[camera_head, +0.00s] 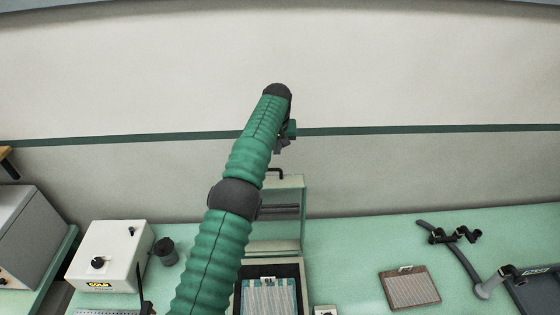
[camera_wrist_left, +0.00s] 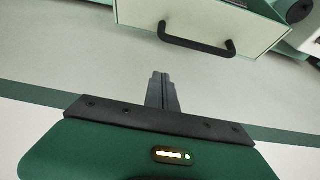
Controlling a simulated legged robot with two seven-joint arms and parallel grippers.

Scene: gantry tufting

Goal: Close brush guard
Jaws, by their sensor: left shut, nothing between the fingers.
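The brush guard (camera_head: 289,232) is a pale green-grey framed panel standing raised behind a dark-framed bed, with a black handle (camera_head: 276,172) at its top edge. My left arm covers its left part. My left gripper (camera_head: 281,146) is just above the handle in the head view, partly hidden by my own wrist. In the left wrist view the gripper (camera_wrist_left: 161,76) is shut and empty. There the guard (camera_wrist_left: 185,18) and its black bar handle (camera_wrist_left: 198,47) are beyond the fingertips, with a visible gap. My right gripper is out of view.
A striped pad (camera_head: 268,298) lies in the dark-framed bed below the guard. A white control box (camera_head: 115,252) and a dark cup (camera_head: 166,251) stand left. A brown pad (camera_head: 409,287) and black clips (camera_head: 455,235) lie right. The wall (camera_head: 420,80) is close behind.

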